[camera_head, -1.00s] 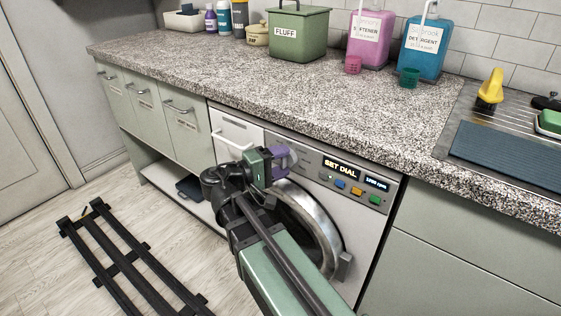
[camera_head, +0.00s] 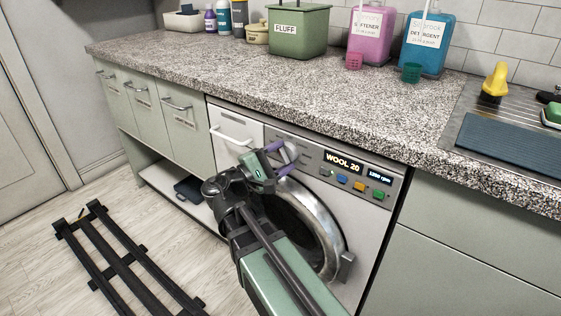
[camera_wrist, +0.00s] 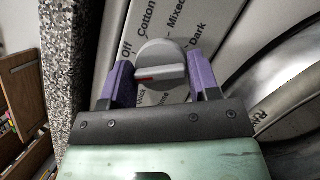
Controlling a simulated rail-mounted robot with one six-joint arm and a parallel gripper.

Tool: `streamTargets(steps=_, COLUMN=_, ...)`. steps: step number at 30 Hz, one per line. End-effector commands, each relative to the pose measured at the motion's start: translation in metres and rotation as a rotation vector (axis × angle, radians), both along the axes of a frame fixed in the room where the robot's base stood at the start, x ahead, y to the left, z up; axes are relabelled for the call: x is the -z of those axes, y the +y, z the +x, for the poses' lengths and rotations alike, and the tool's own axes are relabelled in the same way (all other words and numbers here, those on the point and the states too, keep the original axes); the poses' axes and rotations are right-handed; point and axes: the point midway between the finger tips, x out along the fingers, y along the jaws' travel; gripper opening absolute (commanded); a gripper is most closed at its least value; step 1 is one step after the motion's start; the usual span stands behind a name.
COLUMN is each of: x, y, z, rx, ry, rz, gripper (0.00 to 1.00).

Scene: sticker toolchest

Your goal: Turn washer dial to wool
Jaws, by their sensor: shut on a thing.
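The washer (camera_head: 362,240) stands under the counter, and its display (camera_head: 343,162) reads "WOOL 20". A second display beside it reads "1200 rpm". My gripper (camera_head: 283,157) is at the washer's control panel, in front of the dial. In the wrist view the grey dial (camera_wrist: 160,58) sits between the two purple fingers of my gripper (camera_wrist: 162,80), which are shut on it. The dial's raised bar carries a red mark at its left end. Labels "Off", "Cotton", "Mixed" and "Dark" show around it; the labels nearer my gripper are partly hidden.
The speckled counter (camera_head: 230,75) overhangs the panel closely. The round washer door (camera_head: 325,235) lies just below my gripper. Coloured buttons (camera_head: 358,187) sit right of the dial. The drawer (camera_head: 232,133) is at left. Black rails lie on the floor.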

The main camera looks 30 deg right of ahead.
Motion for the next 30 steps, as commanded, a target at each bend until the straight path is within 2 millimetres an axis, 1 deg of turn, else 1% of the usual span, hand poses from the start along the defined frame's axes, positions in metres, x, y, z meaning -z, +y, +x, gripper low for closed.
streamTargets(steps=9, x=0.0010, y=-0.0003, z=-0.0002, rx=0.000, ry=0.112, rz=-0.048, gripper=0.32)
streamTargets(steps=23, x=0.0002, y=-0.0002, z=0.0001, rx=-0.001, ry=0.129, rz=-0.056, gripper=0.32)
streamTargets(steps=24, x=0.0002, y=-0.0002, z=0.0001, rx=-0.001, ry=0.129, rz=-0.056, gripper=0.57)
streamTargets(steps=28, x=0.0003, y=-0.0003, z=0.0000, rx=0.000, ry=0.129, rz=-0.055, gripper=0.77)
streamTargets(steps=30, x=0.0003, y=-0.0003, z=0.0000, rx=0.000, ry=0.128, rz=-0.055, gripper=0.77)
